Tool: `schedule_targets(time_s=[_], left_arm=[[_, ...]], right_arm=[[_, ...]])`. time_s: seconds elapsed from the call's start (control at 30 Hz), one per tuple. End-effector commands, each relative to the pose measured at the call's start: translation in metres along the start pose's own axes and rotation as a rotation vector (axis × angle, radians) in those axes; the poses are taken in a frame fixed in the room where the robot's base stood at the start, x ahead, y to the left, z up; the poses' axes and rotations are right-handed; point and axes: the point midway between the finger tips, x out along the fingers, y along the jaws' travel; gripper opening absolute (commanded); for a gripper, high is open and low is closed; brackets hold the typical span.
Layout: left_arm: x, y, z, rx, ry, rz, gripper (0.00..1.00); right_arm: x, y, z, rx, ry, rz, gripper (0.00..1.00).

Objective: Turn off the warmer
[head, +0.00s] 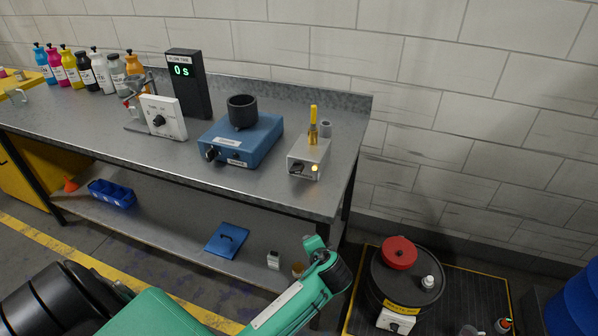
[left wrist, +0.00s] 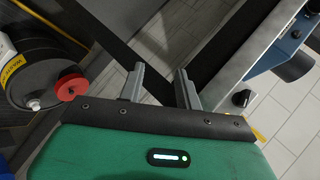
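A small pale box (head: 308,158) with a lit amber lamp and a dark knob on its front stands at the right end of the bench; a yellow tool stands upright in it. It looks like the warmer, though its label is too small to read. In the left wrist view a black knob on a pale panel (left wrist: 242,98) shows at the right, apparently this box. My left gripper (left wrist: 160,86) is open and empty, with its fingers apart from the knob. In the head view my left arm is low in front of the bench; its fingers cannot be made out. My right gripper is not in view.
A blue device (head: 246,143) with a black cup is left of the pale box. Further left are a white dial panel (head: 166,118), a black timer (head: 187,85) reading 0 s, and several bottles.

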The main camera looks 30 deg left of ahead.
Motion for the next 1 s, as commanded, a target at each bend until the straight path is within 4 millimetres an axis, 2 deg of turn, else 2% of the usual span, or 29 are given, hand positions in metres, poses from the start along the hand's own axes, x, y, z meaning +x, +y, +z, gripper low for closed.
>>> schedule_targets(time_s=[0.03, 0.1, 0.2, 0.33, 0.53, 0.67, 1.0], left_arm=[[-0.013, -0.037, -0.022, -0.014, 0.006, -0.084, 0.35], [-0.029, -0.077, -0.039, -0.031, -0.005, -0.18, 0.35], [-0.048, -0.118, -0.055, -0.055, -0.021, -0.287, 0.35], [-0.052, -0.137, -0.071, -0.04, -0.027, -0.362, 0.35], [-0.044, -0.151, -0.076, -0.033, -0.03, -0.393, 0.35], [-0.024, -0.16, -0.074, -0.032, -0.032, -0.392, 0.35], [0.043, -0.186, -0.072, -0.033, -0.031, -0.39, 0.35]], right_arm=[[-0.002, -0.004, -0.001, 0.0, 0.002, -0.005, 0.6], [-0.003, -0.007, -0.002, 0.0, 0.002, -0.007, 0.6], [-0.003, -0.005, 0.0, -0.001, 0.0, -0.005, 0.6], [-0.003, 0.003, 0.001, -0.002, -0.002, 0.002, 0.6], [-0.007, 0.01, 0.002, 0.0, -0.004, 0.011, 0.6], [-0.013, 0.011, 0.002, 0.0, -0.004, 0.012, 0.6], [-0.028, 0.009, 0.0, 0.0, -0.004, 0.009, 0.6]])
